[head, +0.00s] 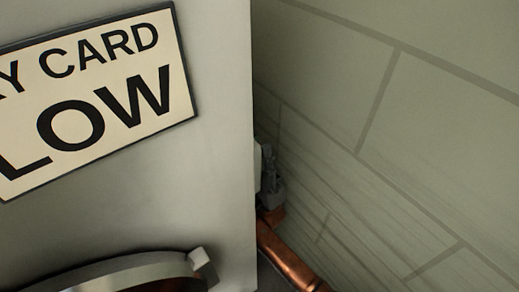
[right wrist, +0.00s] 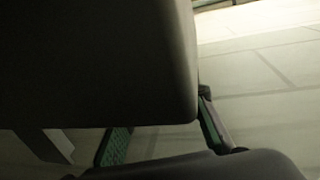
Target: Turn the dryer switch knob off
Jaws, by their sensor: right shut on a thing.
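The dryer (head: 120,190) is a large pale grey cabinet filling the left of the head view. A pale switch piece (head: 258,165) shows on its right side, mostly hidden behind the front edge. My right gripper (head: 267,165) is grey and small there, close against that side. It is shut on the switch knob, which the edge and the gripper itself hide. In the right wrist view the fingers of my right gripper (right wrist: 163,130), with green parts, stand apart around a large dark block, and their contact is hidden. My left gripper is not in view.
A cream sign (head: 110,95) with black letters is on the dryer front. A round metal door rim (head: 130,271) with a pale latch (head: 203,266) is below it. A grey block wall (head: 410,130) stands at the right, leaving a narrow gap beside the dryer.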

